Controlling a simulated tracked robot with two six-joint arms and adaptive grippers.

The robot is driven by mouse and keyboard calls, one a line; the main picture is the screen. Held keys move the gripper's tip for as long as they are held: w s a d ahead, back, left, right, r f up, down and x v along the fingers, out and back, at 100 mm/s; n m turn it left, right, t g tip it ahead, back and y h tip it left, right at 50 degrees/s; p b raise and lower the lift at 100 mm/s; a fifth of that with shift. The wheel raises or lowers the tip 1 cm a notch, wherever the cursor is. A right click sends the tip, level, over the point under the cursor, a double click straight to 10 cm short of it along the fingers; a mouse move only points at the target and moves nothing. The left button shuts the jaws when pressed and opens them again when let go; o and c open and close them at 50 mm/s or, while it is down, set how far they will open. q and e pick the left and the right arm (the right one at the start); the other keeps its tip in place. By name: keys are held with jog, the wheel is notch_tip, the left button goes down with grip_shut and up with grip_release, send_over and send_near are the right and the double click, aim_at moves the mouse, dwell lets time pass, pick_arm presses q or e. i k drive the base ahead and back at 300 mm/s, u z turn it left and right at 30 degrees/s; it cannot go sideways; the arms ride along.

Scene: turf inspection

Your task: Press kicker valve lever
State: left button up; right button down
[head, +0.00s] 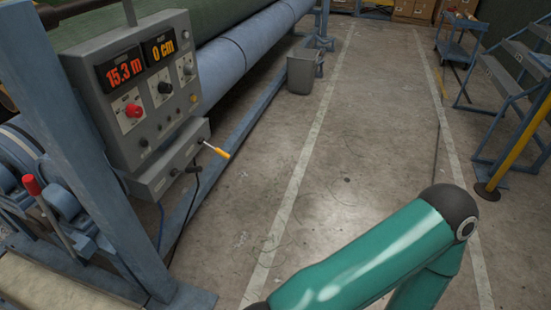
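A small lever with an orange-yellow tip (217,151) sticks out to the right from a grey box (168,160) under the control panel. Another lever with a red grip (32,186) stands by the blue rollers at the lower left. No readable label shows which one is the kicker valve lever. Neither lever is touched by anything. A teal arm of mine enters at the lower right, with its dark joint over the floor, well right of both levers. Neither of my grippers is in the picture.
The grey control panel (148,137) has red and orange displays reading 15.3 m and 0 cm. A blue frame post stands left of it. A grey bin (301,74), a blue cart (460,42) and blue steps (508,75) stand farther back. The concrete floor between is clear.

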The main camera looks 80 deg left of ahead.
aim_at(201, 141)
jog(key=z, duration=0.15)
jog(key=i, duration=0.6)
jog(key=u, duration=1.8)
jog(key=i, duration=0.15)
jog(key=u, duration=1.7)
jog(key=k, duration=0.65)
jog(key=u, duration=0.4)
jog(key=i, duration=1.65)
jog(key=z, duration=0.35)
